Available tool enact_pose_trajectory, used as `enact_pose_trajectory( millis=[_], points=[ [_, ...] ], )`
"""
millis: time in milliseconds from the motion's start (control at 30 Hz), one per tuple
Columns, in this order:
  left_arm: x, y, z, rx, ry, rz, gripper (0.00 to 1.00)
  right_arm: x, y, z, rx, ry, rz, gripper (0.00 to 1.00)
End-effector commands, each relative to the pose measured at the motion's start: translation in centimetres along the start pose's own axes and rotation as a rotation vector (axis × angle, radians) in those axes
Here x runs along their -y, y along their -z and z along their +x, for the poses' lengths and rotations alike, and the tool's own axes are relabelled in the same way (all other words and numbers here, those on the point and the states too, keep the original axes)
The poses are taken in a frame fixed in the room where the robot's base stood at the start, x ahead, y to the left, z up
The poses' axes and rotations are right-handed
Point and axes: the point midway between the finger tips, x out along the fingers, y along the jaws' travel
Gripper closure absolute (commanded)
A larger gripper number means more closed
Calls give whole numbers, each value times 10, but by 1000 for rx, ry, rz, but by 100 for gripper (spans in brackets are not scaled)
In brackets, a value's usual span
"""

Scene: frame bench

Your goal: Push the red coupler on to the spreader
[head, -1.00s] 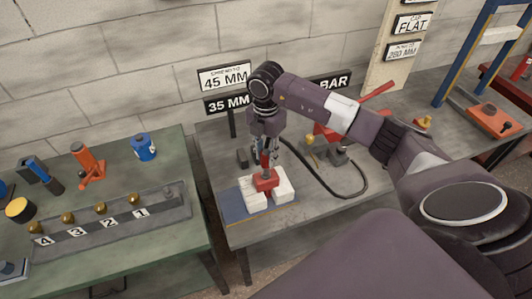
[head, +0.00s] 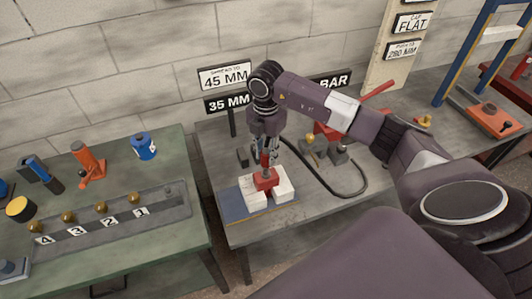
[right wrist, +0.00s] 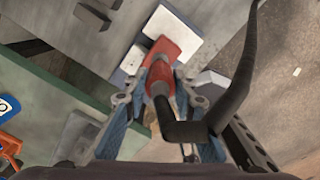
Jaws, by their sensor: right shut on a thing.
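The red coupler (right wrist: 160,80) shows in the right wrist view at the end of a black hose (right wrist: 238,85). My right gripper (right wrist: 163,77) is shut on it, with a finger on each side. In the head view the right gripper (head: 264,155) points down above the spreader (head: 266,180), a red body between two white blocks (head: 257,199). The coupler is in line with the spreader's red body and close against it. I cannot tell whether it is fully seated. The fingers partly hide the joint. My left gripper is not in view.
The spreader sits on a blue mat (head: 232,207) near the grey bench's front edge. The hose loops over the bench to the right, towards a red-handled pump (head: 330,131). Signs (head: 225,77) stand behind. A green table (head: 175,165) with a numbered rack (head: 110,222) stands to the left.

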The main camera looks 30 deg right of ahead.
Motion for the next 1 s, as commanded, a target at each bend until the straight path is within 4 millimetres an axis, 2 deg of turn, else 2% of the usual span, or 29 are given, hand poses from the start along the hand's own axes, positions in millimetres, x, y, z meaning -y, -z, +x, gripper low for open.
enact_pose_trajectory(
  millis=[433, 1000],
  points=[
    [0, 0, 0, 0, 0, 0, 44, 0, 0, 0, 0, 0, 0, 100],
    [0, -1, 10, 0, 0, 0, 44, 0, 0, 14, 0, 0, 0, 100]
  ],
)
